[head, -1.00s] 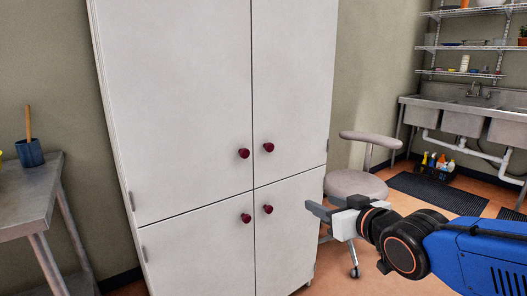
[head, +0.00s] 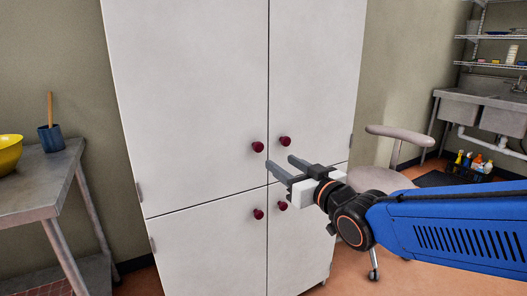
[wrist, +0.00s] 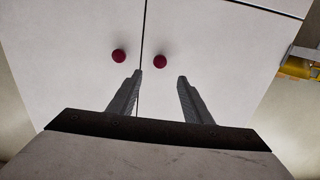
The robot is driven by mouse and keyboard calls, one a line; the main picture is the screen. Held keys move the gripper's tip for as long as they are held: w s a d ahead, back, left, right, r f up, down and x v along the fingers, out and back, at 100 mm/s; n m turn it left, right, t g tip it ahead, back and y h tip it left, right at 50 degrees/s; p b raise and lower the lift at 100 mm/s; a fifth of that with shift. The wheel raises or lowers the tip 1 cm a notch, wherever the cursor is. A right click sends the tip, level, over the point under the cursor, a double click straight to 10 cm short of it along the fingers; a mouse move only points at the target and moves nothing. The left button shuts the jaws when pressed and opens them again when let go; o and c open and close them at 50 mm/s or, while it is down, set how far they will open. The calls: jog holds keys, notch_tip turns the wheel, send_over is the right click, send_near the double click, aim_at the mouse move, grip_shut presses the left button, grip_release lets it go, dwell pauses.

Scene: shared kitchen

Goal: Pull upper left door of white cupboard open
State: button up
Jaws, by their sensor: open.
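The white cupboard (head: 190,90) stands in front of me with its doors closed. Its upper left door (head: 185,120) has a dark red round knob (head: 257,147) near its lower right corner. My gripper (head: 279,162) is open and empty, with its fingers pointing at the cupboard just below and right of that knob. In the wrist view, which looks turned over, the upper left door's knob (wrist: 159,61) appears right of the vertical seam, beyond the open fingers (wrist: 158,80). The knob is between the fingers' directions but not visibly touched.
The upper right door's knob (head: 285,141) is close by; two lower knobs (head: 258,213) (head: 281,206) sit below. A metal table (head: 40,180) with a yellow bowl (head: 8,155) and blue cup (head: 50,138) stands left. A chair (head: 380,178) stands right. Floor between table and cupboard looks narrow.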

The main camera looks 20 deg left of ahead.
aim_at(259, 148)
jog(key=x, duration=1.1)
jog(key=shift+w+a, duration=0.15)
grip_shut()
